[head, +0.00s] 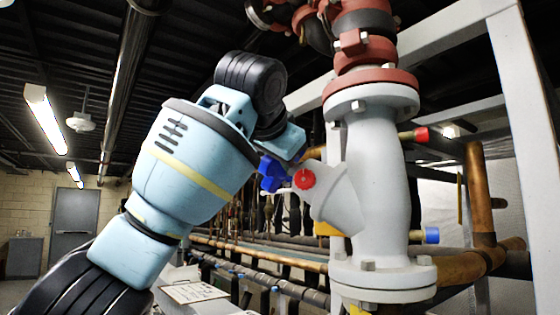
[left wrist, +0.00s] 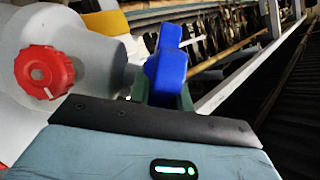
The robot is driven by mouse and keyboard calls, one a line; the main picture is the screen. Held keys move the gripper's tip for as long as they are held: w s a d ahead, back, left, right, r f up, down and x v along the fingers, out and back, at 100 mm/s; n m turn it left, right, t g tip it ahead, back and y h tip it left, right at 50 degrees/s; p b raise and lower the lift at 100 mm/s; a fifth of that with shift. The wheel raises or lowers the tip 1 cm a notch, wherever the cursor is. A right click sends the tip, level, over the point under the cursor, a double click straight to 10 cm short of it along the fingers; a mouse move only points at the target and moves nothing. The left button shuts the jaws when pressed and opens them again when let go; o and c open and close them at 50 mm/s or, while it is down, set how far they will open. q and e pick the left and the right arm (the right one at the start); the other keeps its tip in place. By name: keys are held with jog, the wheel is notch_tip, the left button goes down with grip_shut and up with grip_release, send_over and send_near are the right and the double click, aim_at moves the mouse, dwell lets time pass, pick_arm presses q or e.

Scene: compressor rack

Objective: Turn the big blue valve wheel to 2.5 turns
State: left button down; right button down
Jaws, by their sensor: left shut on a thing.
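The blue valve wheel (head: 272,174) is on the left side of the grey valve body (head: 375,190) in the head view. Only part of it shows there, beside the end of my left arm. In the left wrist view the blue wheel (left wrist: 168,72) looks like a narrow blocky shape, with my left gripper's (left wrist: 163,92) greenish fingers at both sides of its lower part. The left gripper is shut on it. The fingertips are largely hidden by my wrist in the head view. How far the wheel is turned cannot be told. My right gripper is in neither view.
A small red knob (head: 304,179) sits on the valve's side branch, close to the blue wheel; it also shows in the left wrist view (left wrist: 44,73). A white frame post (head: 525,140) stands at right. Copper pipes (head: 477,200) run beside and behind the valve.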

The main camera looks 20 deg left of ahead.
pick_arm(q)
jog(key=c, duration=1.3)
grip_release()
jog(key=shift+v, duration=3.9)
jog(key=shift+r, duration=0.1)
